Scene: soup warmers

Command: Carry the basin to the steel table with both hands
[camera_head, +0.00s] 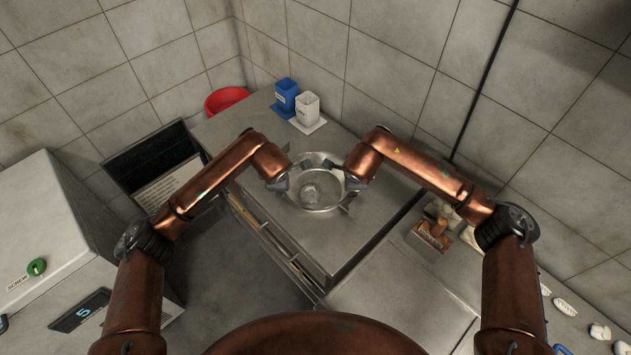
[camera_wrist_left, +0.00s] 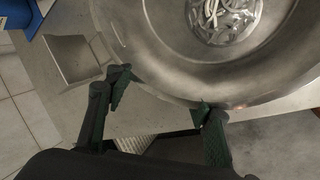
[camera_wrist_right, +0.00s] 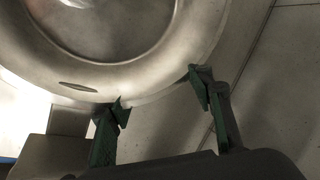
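A wide round steel basin (camera_head: 322,200) is over the grey steel worktop (camera_head: 345,245), against the back wall area; I cannot tell whether it rests flat there. Pale, shiny pieces (camera_wrist_left: 225,18) lie in its middle. My left gripper (camera_wrist_left: 160,95) is at the basin's left rim, its fingers apart, with one fingertip overlapping the rim edge. My right gripper (camera_wrist_right: 160,95) is at the right rim, its fingers also apart and close to the edge. The rim does not show clamped in either gripper. The basin's underside is hidden.
A blue holder (camera_head: 286,97) and a white holder (camera_head: 307,108) stand behind the basin. A red bowl (camera_head: 226,99) is at the back left. A brown-and-steel item (camera_head: 430,238) stands to the right. A large grey machine (camera_head: 45,230) fills the left.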

